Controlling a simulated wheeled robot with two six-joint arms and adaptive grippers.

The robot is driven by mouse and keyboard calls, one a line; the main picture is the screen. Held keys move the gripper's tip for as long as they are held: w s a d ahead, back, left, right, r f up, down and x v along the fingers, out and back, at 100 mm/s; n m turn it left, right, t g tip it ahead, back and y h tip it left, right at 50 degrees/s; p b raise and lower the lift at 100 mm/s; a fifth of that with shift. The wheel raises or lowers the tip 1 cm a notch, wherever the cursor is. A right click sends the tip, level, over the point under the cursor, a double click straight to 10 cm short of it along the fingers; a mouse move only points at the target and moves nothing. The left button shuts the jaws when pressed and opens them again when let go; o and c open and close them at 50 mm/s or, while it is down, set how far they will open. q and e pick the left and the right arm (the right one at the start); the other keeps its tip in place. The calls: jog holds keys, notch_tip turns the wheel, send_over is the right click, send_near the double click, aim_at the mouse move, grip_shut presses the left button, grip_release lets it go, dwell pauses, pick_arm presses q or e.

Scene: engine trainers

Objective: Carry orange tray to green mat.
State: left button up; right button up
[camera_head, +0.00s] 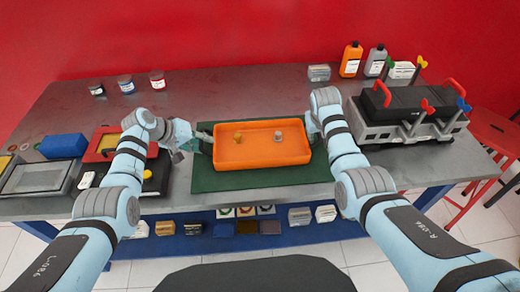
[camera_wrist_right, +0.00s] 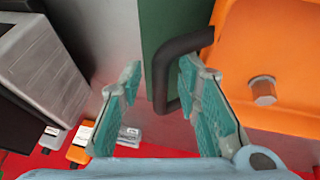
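The orange tray (camera_head: 262,158) is over the green mat (camera_head: 255,182) and looks to rest on it, with mat showing around its edges. It holds a small yellow piece (camera_head: 238,138) and a grey metal piece (camera_head: 278,137). My left gripper (camera_head: 200,138) is at the tray's left end; its fingertips are too small to judge. My right gripper (camera_wrist_right: 158,75) is at the tray's right end. In the right wrist view its fingers are apart, with the tray's dark handle (camera_wrist_right: 166,70) between them, nearer the right finger.
An engine trainer (camera_head: 405,120) stands right of the mat. A blue box (camera_head: 63,146) and flat trays (camera_head: 38,178) lie at the left. Bottles (camera_head: 350,60) and small jars (camera_head: 126,85) stand along the back. The table (camera_head: 215,95) behind the mat is clear.

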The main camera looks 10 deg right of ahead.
jog(key=shift+r, duration=0.1)
pick_arm(q)
jog(key=v, duration=1.2)
pick_arm(e)
jog(key=v, duration=1.2)
